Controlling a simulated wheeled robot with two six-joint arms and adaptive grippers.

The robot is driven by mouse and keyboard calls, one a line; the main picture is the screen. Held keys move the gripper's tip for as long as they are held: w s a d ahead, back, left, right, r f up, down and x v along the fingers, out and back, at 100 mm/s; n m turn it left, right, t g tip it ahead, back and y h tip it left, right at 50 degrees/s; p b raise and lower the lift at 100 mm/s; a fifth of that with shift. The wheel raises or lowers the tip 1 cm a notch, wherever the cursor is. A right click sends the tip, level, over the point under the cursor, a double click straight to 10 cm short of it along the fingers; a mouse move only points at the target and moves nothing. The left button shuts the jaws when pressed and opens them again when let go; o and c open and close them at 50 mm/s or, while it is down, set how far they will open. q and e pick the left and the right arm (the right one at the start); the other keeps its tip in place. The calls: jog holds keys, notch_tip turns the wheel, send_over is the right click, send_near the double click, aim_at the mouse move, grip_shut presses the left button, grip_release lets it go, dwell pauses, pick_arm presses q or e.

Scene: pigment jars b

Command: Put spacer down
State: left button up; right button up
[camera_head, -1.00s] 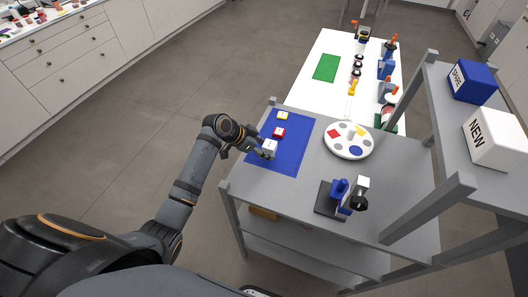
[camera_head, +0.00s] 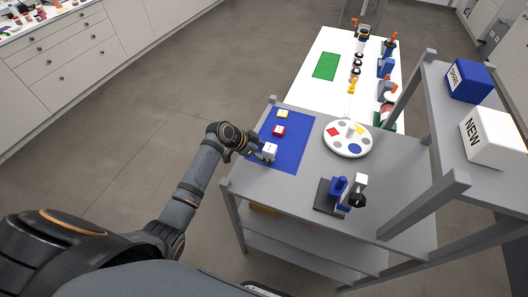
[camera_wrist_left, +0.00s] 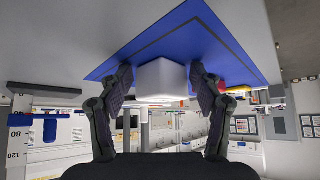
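The white block (camera_head: 270,149), which I take as the spacer, is at the near part of the blue mat (camera_head: 292,157). My left gripper (camera_head: 263,156) reaches in from the left, its fingers low by the mat and on either side of the block. My right gripper is out of view.
A red block (camera_head: 279,131) and a yellow-topped block (camera_head: 282,114) stand farther back on the mat. A round white tray (camera_head: 336,147) with coloured shapes is to the right. A blue-and-black device (camera_head: 338,196) stands nearer. A raised shelf holds blue (camera_head: 470,80) and white (camera_head: 490,138) boxes.

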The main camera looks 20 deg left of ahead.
pick_arm(q)
jog(key=shift+o, duration=1.2)
jog(key=shift+s+f, duration=0.25)
jog(key=shift+f, duration=0.4)
jog(key=shift+w, duration=0.1)
jog(key=shift+a, duration=0.1)
jog(key=shift+r, duration=0.15)
jog(key=shift+r+p, duration=0.45)
jog(key=shift+r, duration=0.05)
jog(key=shift+w+b+v, duration=0.15)
jog(key=shift+b+v, duration=0.45)
jog(key=shift+v, duration=2.45)
jog(key=shift+w+b+v, duration=0.15)
jog(key=shift+b+v, duration=0.4)
jog(key=shift+v, duration=2.5)
jog(key=shift+r, duration=0.2)
